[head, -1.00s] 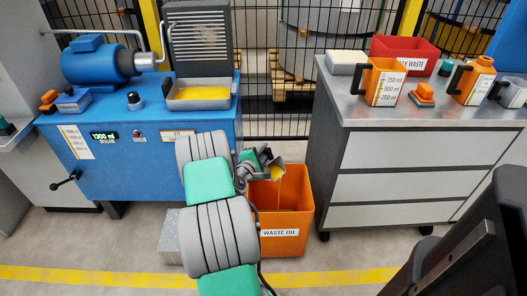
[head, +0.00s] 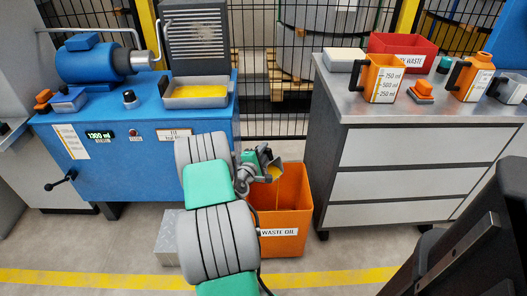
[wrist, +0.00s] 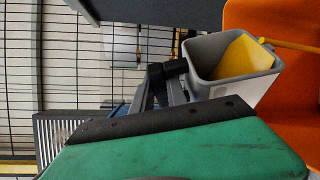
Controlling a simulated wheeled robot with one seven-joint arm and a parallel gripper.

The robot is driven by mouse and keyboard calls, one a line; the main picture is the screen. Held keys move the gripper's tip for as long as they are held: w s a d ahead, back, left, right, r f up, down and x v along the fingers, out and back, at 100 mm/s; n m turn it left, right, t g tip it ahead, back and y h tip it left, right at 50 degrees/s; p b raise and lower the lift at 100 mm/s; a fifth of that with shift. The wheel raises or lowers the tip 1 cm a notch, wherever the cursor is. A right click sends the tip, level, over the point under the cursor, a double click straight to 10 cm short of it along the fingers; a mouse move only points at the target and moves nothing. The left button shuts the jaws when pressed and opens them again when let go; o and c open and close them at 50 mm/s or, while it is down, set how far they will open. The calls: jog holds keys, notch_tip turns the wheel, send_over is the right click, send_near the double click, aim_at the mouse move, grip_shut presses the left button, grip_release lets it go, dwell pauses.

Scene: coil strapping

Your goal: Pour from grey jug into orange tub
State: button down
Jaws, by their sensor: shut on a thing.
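The grey jug (wrist: 205,55) is held tilted over the orange tub, its mouth turned toward the tub. Yellow oil (wrist: 245,60) fills part of it, and a yellow stream runs out over the lip in the wrist view. In the head view the jug (head: 275,161) is small and partly hidden by my gripper (head: 254,162). My gripper is shut on the jug's dark handle (wrist: 164,75). The orange tub (head: 290,215), labelled WASTE OIL, stands on the floor below; its orange wall also shows in the wrist view (wrist: 292,105). The oil level inside the tub is hidden.
A blue machine (head: 140,160) with a tray of yellow oil (head: 200,103) stands left. A grey cabinet (head: 400,185) stands right, carrying orange jugs (head: 382,80) and a red bin (head: 405,48). A grey block (head: 167,240) lies on the floor left of the tub.

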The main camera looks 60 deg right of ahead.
aim_at(272, 158)
jog(key=shift+s+a+m+b, duration=0.1)
jog(key=shift+s+m+b, duration=0.25)
jog(key=shift+b, duration=0.1)
jog(key=shift+s+a+f+m+h+b, duration=0.15)
jog(key=shift+s+f+m+h+b, duration=0.2)
jog(key=shift+b, duration=0.55)
jog(key=shift+s+r, duration=0.15)
jog(key=shift+r, duration=0.05)
jog(key=shift+f+b, duration=0.15)
jog(key=shift+b, duration=0.2)
jog(key=shift+s+f+m, duration=0.1)
jog(key=shift+s+m, duration=0.05)
jog(key=shift+m, duration=0.15)
jog(key=shift+s+a+b, duration=0.1)
jog(key=shift+s+b, duration=0.05)
jog(key=shift+b, duration=0.35)
jog(key=shift+s+a+m+b, duration=0.1)
jog(key=shift+s+m+b, duration=0.1)
jog(key=shift+m+b, duration=0.15)
jog(key=shift+s+a+f+m+h+b, duration=0.15)
jog(key=shift+s+f+m+h+b, duration=0.25)
jog(key=shift+b, duration=0.75)
jog(key=shift+s+a+r+m+b, duration=0.2)
jog(key=shift+s+m+b, duration=0.4)
jog(key=shift+b, duration=0.45)
